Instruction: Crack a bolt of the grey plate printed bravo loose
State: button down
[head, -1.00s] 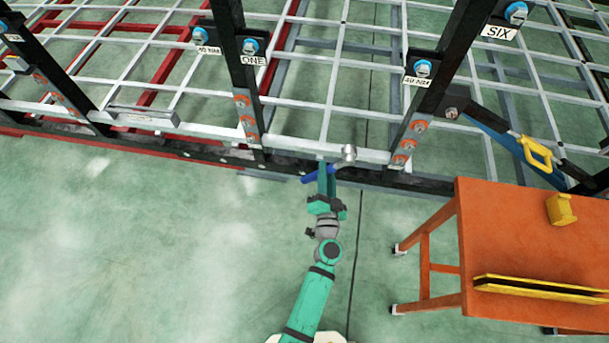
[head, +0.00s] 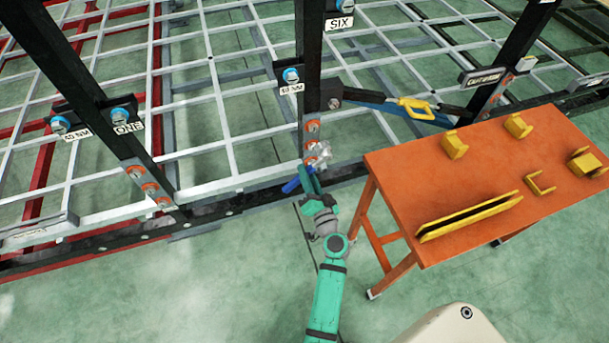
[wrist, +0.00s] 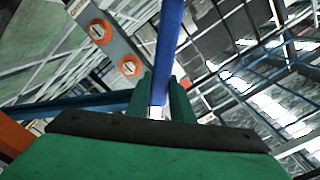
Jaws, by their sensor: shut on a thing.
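My gripper (head: 311,184) is shut on a blue-handled tool (head: 292,186) with a silver head, held in front of the black post marked SIX. It also shows in the wrist view (wrist: 160,95), with the blue handle (wrist: 170,35) between its fingers. A grey plate (head: 313,148) with orange-ringed bolts is on that post. The tool's head overlaps the plate's lower end; I cannot tell whether it touches a bolt. A grey plate with orange-ringed bolts (wrist: 115,48) fills the wrist view's upper left. Another such plate (head: 147,187) is on the post marked ONE. I cannot read "bravo" on any plate.
An orange table (head: 480,185) with several yellow parts stands close to the right of my gripper. A yellow-handled tool (head: 415,108) lies along the frame behind it. A black lower rail (head: 240,208) of the chassis runs behind my gripper. The green floor at left front is clear.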

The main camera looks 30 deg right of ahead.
jog(key=x, duration=0.6)
jog(key=shift+w+d, duration=0.2)
jog(key=shift+w, duration=0.05)
dwell(0.4)
jog(key=shift+a+r, duration=0.1)
dwell(0.5)
jog(key=shift+w, duration=0.15)
dwell(0.4)
dwell(0.4)
jog(key=shift+w+d, duration=0.3)
jog(key=shift+w, duration=0.35)
dwell(0.6)
